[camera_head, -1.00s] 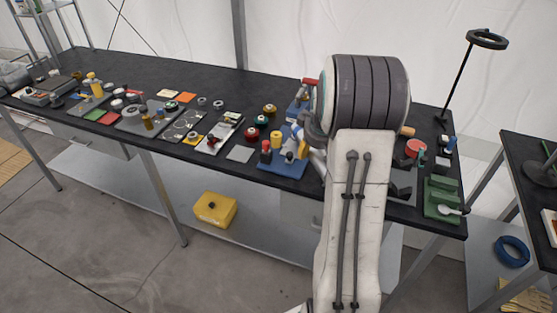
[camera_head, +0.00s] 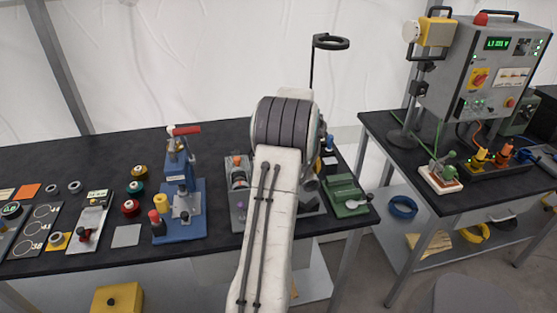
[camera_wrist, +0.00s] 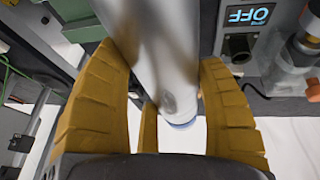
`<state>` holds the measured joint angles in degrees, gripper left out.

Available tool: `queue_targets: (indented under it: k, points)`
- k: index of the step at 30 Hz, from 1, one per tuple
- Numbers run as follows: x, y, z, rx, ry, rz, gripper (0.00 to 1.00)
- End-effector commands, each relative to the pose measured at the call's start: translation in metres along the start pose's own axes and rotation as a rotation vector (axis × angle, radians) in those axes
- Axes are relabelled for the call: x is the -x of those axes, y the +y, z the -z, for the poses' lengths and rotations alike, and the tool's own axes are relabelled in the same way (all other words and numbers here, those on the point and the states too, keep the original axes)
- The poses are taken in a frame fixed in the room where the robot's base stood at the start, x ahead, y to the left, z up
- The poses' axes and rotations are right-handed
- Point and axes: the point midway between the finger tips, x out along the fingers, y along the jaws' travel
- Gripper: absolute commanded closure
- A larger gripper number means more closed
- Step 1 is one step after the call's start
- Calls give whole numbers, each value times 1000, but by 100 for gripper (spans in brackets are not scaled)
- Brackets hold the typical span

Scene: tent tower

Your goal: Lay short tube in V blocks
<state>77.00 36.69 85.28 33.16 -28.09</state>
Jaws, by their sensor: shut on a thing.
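In the wrist view my gripper (camera_wrist: 168,66) has its ochre ribbed fingers shut on a smooth silver-grey short tube (camera_wrist: 163,28). The tube runs from the top edge down between the fingers, and its rounded lower end has a bluish rim. Its upper end is out of the picture. In the head view my arm hides the gripper and the tube. I cannot clearly make out the V blocks. A green fixture (camera_head: 346,195) with a white spoon-like piece stands at the bench's right end, and part of something green (camera_wrist: 74,16) shows at the wrist view's top left.
A grey device with an OFF display (camera_wrist: 249,15) is close right of the tube. A blue press stand (camera_head: 180,222) and a grey fixture (camera_head: 238,205) stand left of my arm. A ring stand (camera_head: 331,42) rises behind. A second bench (camera_head: 455,205) carries a power unit (camera_head: 495,75).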

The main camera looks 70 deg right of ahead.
Motion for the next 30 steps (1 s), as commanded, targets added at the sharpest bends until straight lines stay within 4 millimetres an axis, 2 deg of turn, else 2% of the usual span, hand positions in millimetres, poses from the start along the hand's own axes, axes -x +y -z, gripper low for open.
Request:
queue_targets:
  k: [1, 6, 30]
  points:
    - [-2, 6, -2, -10, 2, -6, 72]
    - [-4, 12, -5, -20, -1, -11, 72]
    - [-5, 11, -6, -15, 5, -13, 72]
